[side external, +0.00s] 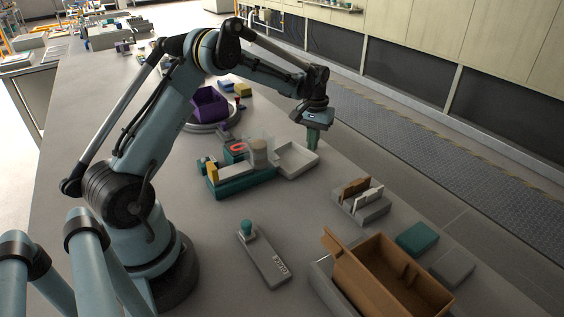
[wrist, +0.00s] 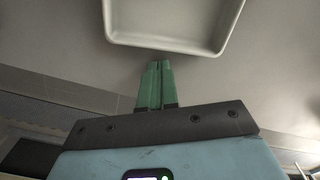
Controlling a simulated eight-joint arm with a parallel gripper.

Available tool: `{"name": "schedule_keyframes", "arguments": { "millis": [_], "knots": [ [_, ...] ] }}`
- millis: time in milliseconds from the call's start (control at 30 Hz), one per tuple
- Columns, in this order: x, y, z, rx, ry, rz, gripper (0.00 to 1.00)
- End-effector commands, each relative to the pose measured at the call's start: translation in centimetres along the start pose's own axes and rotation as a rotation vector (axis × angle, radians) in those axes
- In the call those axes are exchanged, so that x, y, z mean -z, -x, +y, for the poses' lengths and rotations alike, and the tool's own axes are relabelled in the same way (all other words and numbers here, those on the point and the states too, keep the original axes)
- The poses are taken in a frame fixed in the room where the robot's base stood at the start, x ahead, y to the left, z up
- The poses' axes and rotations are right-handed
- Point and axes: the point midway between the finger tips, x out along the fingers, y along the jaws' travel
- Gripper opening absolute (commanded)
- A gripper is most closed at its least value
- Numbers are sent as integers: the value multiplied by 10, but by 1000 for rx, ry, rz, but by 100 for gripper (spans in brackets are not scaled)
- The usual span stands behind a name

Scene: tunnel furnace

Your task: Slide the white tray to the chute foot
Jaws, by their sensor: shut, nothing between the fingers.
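The white tray (side external: 300,168) lies flat on the grey bench. It is empty and sits at the right end of a teal block with a clear container. In the wrist view the tray (wrist: 170,22) fills the top, with one side wall facing my fingers. My gripper (side external: 312,150) points down just beside the tray's right side in the side view. Its green fingers (wrist: 160,66) are together with nothing between them. They look close to the tray wall; I cannot tell whether they touch it. I cannot make out a chute foot for certain.
The teal block (side external: 248,185) stands left of the tray. A purple bin (side external: 209,104) is behind it. A grey rack with upright pieces (side external: 375,208), a brown open box (side external: 385,275) and a lever block (side external: 265,262) stand nearer. Bare bench lies between the tray and the rack.

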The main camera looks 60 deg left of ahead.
Motion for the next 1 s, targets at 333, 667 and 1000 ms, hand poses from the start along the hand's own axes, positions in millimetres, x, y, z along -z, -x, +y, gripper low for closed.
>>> {"name": "schedule_keyframes", "arguments": {
  "millis": [333, 667, 1000],
  "knots": [
    [0, 36, 0, 0, 0, 0, 0],
    [0, 72, 0, 0, 0, 0, 0],
    [0, 98, 0, 0, 0, 0, 0]
  ]
}}
